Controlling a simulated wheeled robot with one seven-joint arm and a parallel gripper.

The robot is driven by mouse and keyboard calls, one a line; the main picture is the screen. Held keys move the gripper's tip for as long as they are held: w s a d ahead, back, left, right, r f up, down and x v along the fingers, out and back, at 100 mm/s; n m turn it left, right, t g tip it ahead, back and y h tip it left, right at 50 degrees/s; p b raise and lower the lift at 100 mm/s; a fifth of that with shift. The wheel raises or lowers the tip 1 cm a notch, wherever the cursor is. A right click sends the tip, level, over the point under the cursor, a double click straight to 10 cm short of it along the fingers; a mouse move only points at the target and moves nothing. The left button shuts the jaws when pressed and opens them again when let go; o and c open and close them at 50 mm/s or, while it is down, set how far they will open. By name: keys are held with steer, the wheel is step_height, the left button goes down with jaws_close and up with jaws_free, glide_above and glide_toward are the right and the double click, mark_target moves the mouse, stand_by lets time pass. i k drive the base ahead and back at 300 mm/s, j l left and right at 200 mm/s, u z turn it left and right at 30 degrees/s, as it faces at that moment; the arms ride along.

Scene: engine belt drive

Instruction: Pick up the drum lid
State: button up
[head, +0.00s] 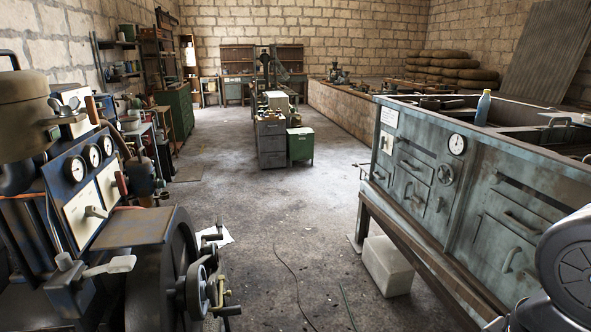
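I cannot make out a drum lid in the head view. My gripper is not in view. Only a dark rounded link of my arm shows at the lower right edge, in front of the grey-green metal bench.
An engine-like machine with gauges, levers and a dark wheel (178,250) fills the left. The grey-green bench (400,205) with drawers, a dial and a blue bottle (483,108) stands right. A pale block (387,266) lies under it. A green cabinet (300,146) stands mid-room. The concrete floor between is mostly clear.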

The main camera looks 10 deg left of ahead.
mark_target(95, 93)
steer(key=i+j+u, duration=0.1)
steer(key=i+u, duration=0.15)
steer(key=i, duration=0.75)
steer(key=i+l+u, duration=0.1)
steer(key=i+u, duration=0.15)
steer(key=i, duration=0.75)
steer(key=i+u, duration=0.15)
steer(key=i, duration=0.85)
steer(key=i+l+u, duration=0.1)
steer(key=i, duration=0.85)
steer(key=i+u, duration=0.1)
steer(key=i, duration=0.5)
steer(key=i+l+u, duration=0.1)
steer(key=i, duration=0.5)
steer(key=i+l+u, duration=0.15)
steer(key=i, duration=0.5)
steer(key=i+u, duration=0.6)
steer(key=u, duration=0.15)
steer(key=i+l+u, duration=0.15)
steer(key=i+u, duration=0.25)
steer(key=i+l+u, duration=0.15)
steer(key=u, duration=0.25)
steer(key=i+l+u, duration=0.55)
steer(key=u, duration=0.15)
steer(key=l, duration=0.1)
